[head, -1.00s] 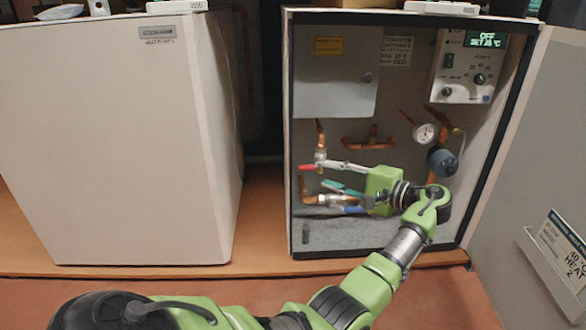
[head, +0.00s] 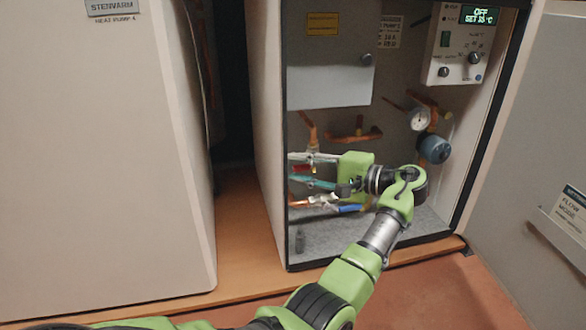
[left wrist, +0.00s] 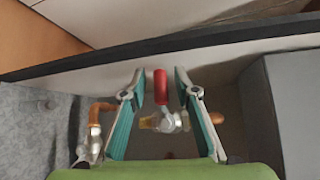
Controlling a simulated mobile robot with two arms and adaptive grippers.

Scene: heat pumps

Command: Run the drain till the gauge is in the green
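The open heat pump cabinet (head: 268,150) shows my left gripper (head: 302,170) inside it, low on the left among the pipes. In the left wrist view my left gripper (left wrist: 160,80) has its two teal fingers spread. A red valve handle (left wrist: 161,86) shows between them, with its brass body (left wrist: 165,122) behind; I cannot tell whether the fingers touch it. A lower pipe valve with a blue handle (head: 350,208) is below the gripper. The round gauge (head: 419,118) is at the upper right; its needle and green zone are too small to read. My right gripper is not in view.
The control panel (head: 463,45) reads OFF, SET 35 °C. The open door (head: 540,130) stands at the right. A closed heat pump (head: 100,160) is at the left. A blue-grey round component (head: 435,149) sits below the gauge. The cabinet's grey floor (head: 330,240) is mostly clear.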

